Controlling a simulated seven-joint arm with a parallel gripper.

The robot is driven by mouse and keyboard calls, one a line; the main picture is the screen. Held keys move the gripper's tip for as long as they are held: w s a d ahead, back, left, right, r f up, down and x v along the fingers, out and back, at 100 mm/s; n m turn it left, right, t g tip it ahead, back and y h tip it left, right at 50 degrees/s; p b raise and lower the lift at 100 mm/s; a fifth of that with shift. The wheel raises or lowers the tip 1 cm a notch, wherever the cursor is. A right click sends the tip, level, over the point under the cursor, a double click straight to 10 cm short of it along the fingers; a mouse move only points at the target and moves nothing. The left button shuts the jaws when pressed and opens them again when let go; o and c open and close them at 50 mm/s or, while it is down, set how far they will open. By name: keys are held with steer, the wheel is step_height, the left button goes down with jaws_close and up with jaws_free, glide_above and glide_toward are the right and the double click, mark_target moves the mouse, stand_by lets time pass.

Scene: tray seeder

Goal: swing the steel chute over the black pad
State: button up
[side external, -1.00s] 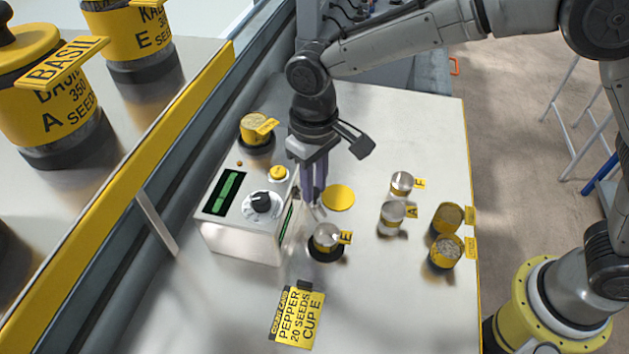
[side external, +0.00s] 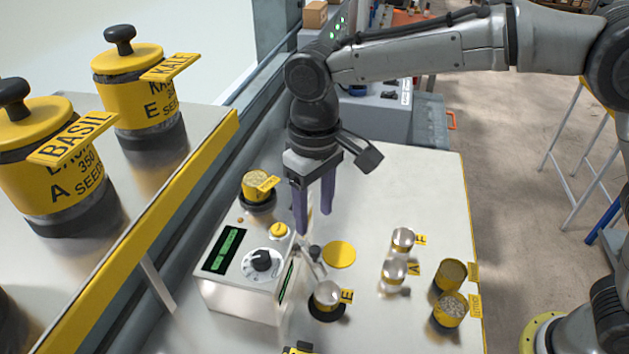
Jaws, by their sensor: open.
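The steel chute (side external: 310,262) is a small shiny piece with a dark knob (side external: 315,252) at the front right of the white counter machine (side external: 235,295). Its lower end points toward the clear cup E (side external: 327,295), which stands on the black pad (side external: 318,314). I cannot tell whether the chute's mouth is over the pad. My gripper (side external: 314,222) points down, open, with its two purple fingers apart. It is above and behind the chute and appears clear of the knob. Nothing shows in its grip except a partly hidden pale part behind the fingers.
A yellow disc (side external: 340,255) lies right of the chute. Clear cups F (side external: 402,242) and A (side external: 394,274) and two seed-filled cups (side external: 449,312) stand further right. A yellow-labelled seed cup (side external: 256,187) sits behind the machine. Large seed jars (side external: 137,95) line the left shelf.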

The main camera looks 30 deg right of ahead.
step_height(320, 180, up, 6)
stand_by(0.6)
steer(key=s+d+r+m+t, duration=0.2)
steer(key=s+d+r, duration=0.25)
steer(key=d, duration=0.55)
steer(key=s+d+r+m+t, duration=0.15)
steer(key=s+d+r, duration=0.35)
steer(key=d, duration=0.5)
steer(key=s+d+f+t, duration=0.2)
steer(key=s+d+f, duration=0.5)
steer(key=s+f, duration=0.4)
steer(key=shift+s, duration=0.5)
